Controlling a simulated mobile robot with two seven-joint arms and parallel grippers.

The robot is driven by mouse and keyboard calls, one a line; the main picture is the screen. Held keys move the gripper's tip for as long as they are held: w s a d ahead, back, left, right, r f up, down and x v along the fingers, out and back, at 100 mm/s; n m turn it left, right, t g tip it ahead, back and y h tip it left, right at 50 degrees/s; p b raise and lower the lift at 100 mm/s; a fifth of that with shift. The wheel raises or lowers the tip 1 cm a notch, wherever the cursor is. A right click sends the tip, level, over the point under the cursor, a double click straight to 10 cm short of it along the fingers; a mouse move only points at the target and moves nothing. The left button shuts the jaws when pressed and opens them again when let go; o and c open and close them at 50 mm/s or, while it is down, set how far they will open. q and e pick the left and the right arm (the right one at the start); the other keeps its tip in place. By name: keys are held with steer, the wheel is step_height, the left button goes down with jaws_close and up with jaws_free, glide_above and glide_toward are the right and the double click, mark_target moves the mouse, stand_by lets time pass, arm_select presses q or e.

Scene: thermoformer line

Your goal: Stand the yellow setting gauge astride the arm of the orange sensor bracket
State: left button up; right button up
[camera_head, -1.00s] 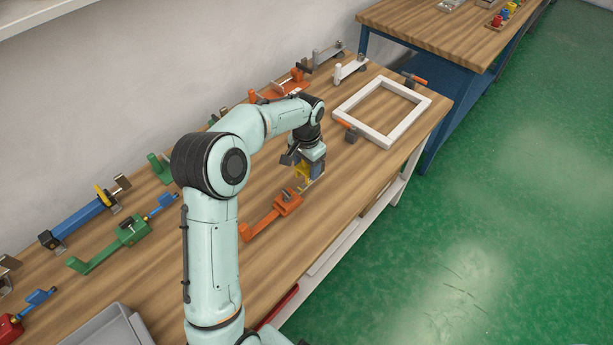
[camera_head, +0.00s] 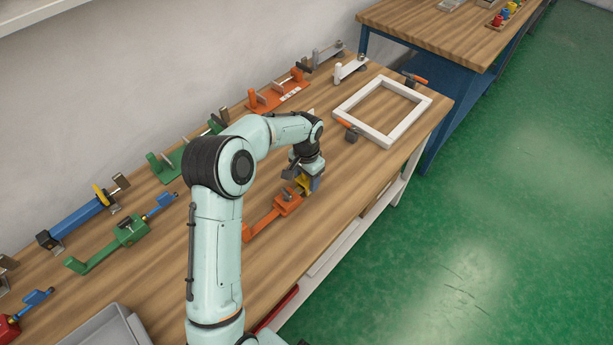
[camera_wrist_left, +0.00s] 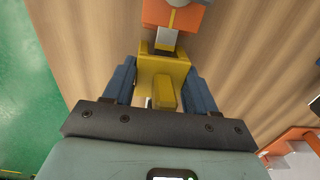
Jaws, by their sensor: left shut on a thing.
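The yellow setting gauge (camera_wrist_left: 164,77) is between the blue fingers of my left gripper (camera_wrist_left: 160,88), which is shut on it. In the head view the gauge (camera_head: 303,184) shows just below my left gripper (camera_head: 304,178), at the far end of the orange sensor bracket (camera_head: 285,204). In the left wrist view the bracket's orange body (camera_wrist_left: 172,14) lies just beyond the gauge, with a light metal piece pointing toward it. The gauge looks close to this piece; I cannot tell whether they touch. The bracket's long arm is partly hidden behind my arm. My right gripper is not in view.
A green bracket (camera_head: 127,232) and a blue fixture (camera_head: 80,219) stand at the left. Orange (camera_head: 279,95) and green fixtures line the wall side. A white frame (camera_head: 424,104) lies at the far end. Bare wood lies between the orange bracket and the frame.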

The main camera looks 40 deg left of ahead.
arm_select(q)
steer(key=o, duration=1.3)
steer(key=shift+c, duration=0.2)
steer(key=shift+r, duration=0.35)
step_height(320, 180, up, 12)
steer(key=shift+f+p, duration=0.1)
steer(key=shift+p, duration=0.65)
steer(key=shift+r, duration=0.35)
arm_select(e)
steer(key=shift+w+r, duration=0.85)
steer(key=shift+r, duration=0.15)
